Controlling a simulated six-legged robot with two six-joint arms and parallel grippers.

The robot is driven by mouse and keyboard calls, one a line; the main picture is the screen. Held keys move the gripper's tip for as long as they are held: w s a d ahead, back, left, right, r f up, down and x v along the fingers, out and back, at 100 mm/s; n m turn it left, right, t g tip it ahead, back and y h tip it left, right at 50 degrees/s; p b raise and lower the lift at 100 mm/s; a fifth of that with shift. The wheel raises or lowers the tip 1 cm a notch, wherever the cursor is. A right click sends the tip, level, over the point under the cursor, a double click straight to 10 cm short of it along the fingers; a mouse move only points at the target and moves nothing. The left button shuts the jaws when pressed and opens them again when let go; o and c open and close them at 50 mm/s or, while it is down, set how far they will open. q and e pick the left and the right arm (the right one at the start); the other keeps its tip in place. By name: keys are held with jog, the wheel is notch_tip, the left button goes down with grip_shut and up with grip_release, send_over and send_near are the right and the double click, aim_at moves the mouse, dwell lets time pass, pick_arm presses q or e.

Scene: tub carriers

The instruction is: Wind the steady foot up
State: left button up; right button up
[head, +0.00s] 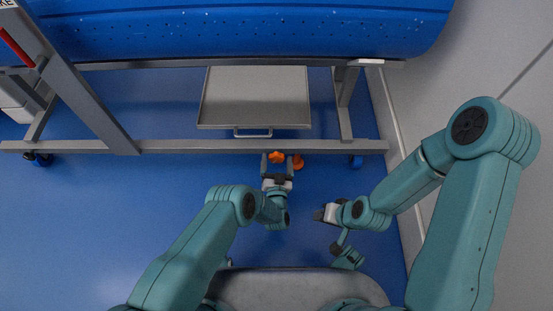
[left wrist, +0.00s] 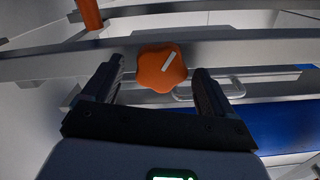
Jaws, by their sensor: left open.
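An orange lobed knob (head: 277,157) sits at the lower rail of the grey carrier frame. In the left wrist view the knob (left wrist: 162,70) has a pale stripe on its face. My left gripper (head: 277,168) is open, with one finger on each side of the knob; I cannot tell whether they touch it. A second orange part (head: 298,162) shows just right of the knob. An orange post (left wrist: 90,14) stands at the upper left in the wrist view. The steady foot's lower end is not clearly visible. My right gripper (head: 324,213) is apart from the frame, its jaws unclear.
The grey lower rail (head: 210,146) runs across the carrier, with castors (head: 356,161) at its ends. A grey tray (head: 255,97) with a handle lies behind the rail. A blue tub (head: 240,30) is above. A wall stands at right.

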pick_arm(q)
jog(key=c, duration=1.1)
jog(key=shift+o, duration=0.2)
jog(key=shift+m, duration=0.3)
jog(key=shift+d+f+m, duration=0.1)
jog(key=shift+f+m, duration=0.05)
jog(key=shift+m, duration=4.6)
jog(key=shift+d+f+m, duration=0.1)
jog(key=shift+m, duration=4.65)
